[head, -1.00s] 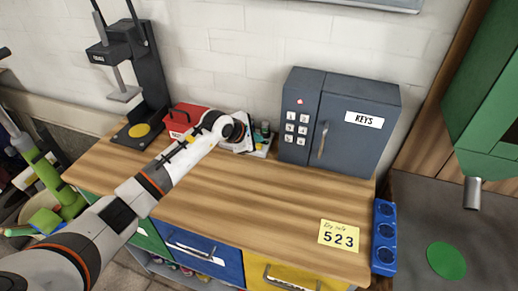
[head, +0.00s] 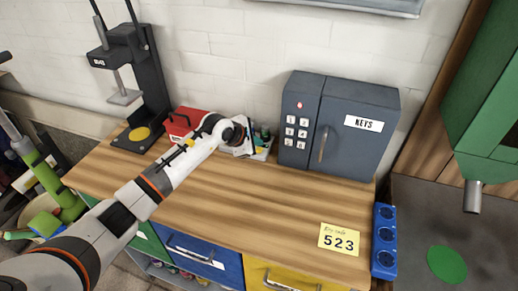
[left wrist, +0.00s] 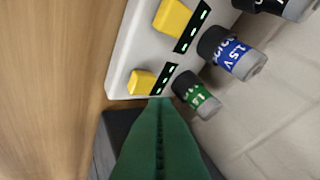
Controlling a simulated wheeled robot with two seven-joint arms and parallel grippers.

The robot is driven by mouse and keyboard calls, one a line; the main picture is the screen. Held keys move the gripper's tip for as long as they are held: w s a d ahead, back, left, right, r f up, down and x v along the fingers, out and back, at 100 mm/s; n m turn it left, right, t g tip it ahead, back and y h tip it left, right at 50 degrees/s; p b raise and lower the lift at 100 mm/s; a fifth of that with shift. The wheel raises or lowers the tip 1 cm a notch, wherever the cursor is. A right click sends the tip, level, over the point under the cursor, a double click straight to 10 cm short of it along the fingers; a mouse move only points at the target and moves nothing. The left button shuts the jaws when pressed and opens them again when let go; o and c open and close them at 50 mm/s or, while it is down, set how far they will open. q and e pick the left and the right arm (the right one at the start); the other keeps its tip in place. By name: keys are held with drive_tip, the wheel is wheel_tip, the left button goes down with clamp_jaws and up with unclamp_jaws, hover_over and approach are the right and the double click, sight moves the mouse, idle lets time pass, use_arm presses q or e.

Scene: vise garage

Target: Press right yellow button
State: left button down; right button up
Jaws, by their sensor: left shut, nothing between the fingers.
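A white charger (left wrist: 122,55) with yellow buttons and green-lit dark strips fills the upper middle of the left wrist view. One yellow button (left wrist: 172,17) is at the top, and another yellow button (left wrist: 141,83) is at the end nearest my gripper, beside the dark grey cabinet, which makes it the right one. My left gripper (left wrist: 157,102) is shut and empty, its green fingertips just below that end button; I cannot tell whether they touch the charger. In the head view the charger (head: 262,154) is partly hidden behind my left gripper (head: 244,136). My right gripper is not in view.
A battery with a blue band (left wrist: 233,52) and one with a green band (left wrist: 195,95) stand along the charger. A grey key cabinet (head: 355,125) stands close right, a red toolbox (head: 183,120) left.

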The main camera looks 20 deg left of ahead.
use_arm(q)
drive_tip(key=shift+f, duration=0.1)
idle(0.8)
drive_tip(key=shift+f+b, duration=0.35)
drive_tip(key=shift+b, duration=0.2)
drive_tip(key=shift+f+b, duration=0.5)
idle(0.5)
drive_tip(key=shift+r, duration=0.15)
drive_tip(key=shift+r+p, duration=0.45)
drive_tip(key=shift+r, duration=0.3)
wheel_tip(320, 180, up, 5)
drive_tip(key=p, duration=0.2)
drive_tip(key=shift+p, duration=0.35)
idle(0.7)
